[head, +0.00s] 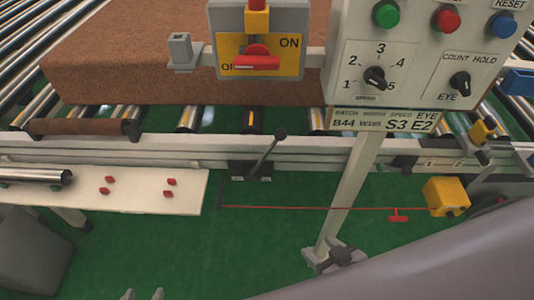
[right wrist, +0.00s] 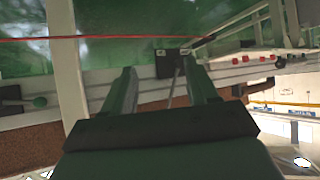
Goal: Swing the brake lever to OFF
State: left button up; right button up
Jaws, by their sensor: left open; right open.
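The dark brake lever (head: 266,151) stands on the conveyor's near rail, with a round black knob on top. It leans to the right in the head view. Its dark base (head: 250,170) carries two small labels too small to read. In the right wrist view the lever (right wrist: 177,82) shows beyond and between the fingers of my right gripper (right wrist: 165,82), which is open and apart from it. Only two grey fingertips of my left gripper (head: 143,295) show at the bottom edge of the head view, spread open and away from the lever.
A yellow ON/OFF panel (head: 286,65) with a red handle and a white control box (head: 415,60) stand above the rail. A slanted post (head: 348,195) is right of the lever. A red cord (head: 320,208) crosses in front. A brown block (head: 140,60) lies on the rollers.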

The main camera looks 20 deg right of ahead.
jog(key=w+t+b, duration=0.1)
jog(key=w+b, duration=0.4)
jog(key=w, duration=0.1)
jog(key=n+t+y+b, duration=0.3)
jog(key=t+y+b, duration=0.25)
jog(key=b, duration=0.95)
send_near(285, 137)
jog(key=x, duration=0.6)
jog(key=w, duration=0.1)
jog(key=w+a, duration=0.1)
jog(key=w+g, duration=0.1)
jog(key=shift+w+a+f+b, duration=0.2)
jog(key=shift+w+a+b, duration=0.05)
jog(key=shift+w+b, duration=0.05)
jog(key=shift+w+a, duration=0.3)
jog(key=shift+w, duration=0.35)
jog(key=shift+w+a, duration=0.1)
jog(key=shift+w, duration=0.05)
pick_arm(q)
jog(key=w+d+f+h, duration=0.1)
jog(key=w+d+f, duration=0.1)
jog(key=f, duration=1.2)
jog(key=shift+d+f+t, duration=0.3)
jog(key=shift+d+f, duration=0.1)
jog(key=shift+d, duration=0.2)
